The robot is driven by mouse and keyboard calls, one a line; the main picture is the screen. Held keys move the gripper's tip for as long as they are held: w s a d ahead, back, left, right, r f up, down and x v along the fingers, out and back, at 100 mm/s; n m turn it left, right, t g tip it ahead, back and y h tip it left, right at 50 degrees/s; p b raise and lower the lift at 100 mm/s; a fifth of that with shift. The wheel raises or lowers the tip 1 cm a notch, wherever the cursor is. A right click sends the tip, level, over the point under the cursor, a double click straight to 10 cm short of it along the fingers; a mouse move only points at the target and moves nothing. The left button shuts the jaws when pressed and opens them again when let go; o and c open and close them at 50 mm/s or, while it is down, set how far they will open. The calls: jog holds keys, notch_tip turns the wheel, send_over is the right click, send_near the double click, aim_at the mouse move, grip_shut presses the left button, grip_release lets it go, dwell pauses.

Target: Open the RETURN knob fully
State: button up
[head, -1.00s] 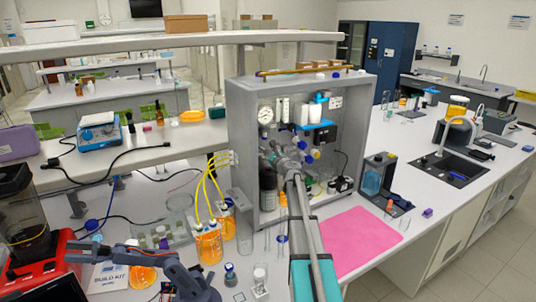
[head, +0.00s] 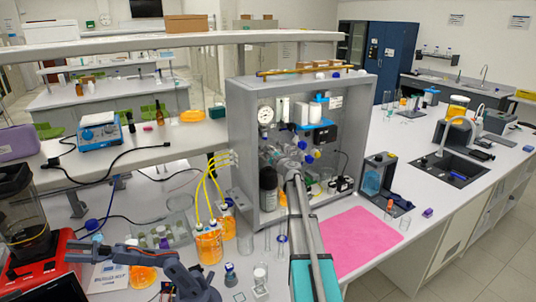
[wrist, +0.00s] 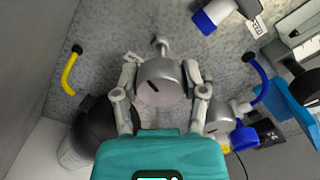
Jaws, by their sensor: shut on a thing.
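A silver round knob (wrist: 162,84) with a dark pointer line on its face sits in the middle of the wrist view, in front of the grey back panel. My gripper (wrist: 160,78) is shut on this knob, with one finger on each side. The pointer line is tilted. In the head view my gripper (head: 289,163) is inside the grey rig frame (head: 241,120), and my arm hides the knob there.
A blue-capped valve (wrist: 212,17) and another blue knob (wrist: 243,138) are close to the right of my gripper. A dark bottle (wrist: 88,135) stands close at left. A yellow tube (wrist: 69,73) and a blue tube (wrist: 258,75) leave the panel. A pink mat (head: 358,241) lies in front.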

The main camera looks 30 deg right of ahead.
jog(key=o, duration=1.2)
jog(key=shift+c, duration=0.2)
jog(key=s, duration=1.2)
jog(key=shift+c, duration=0.3)
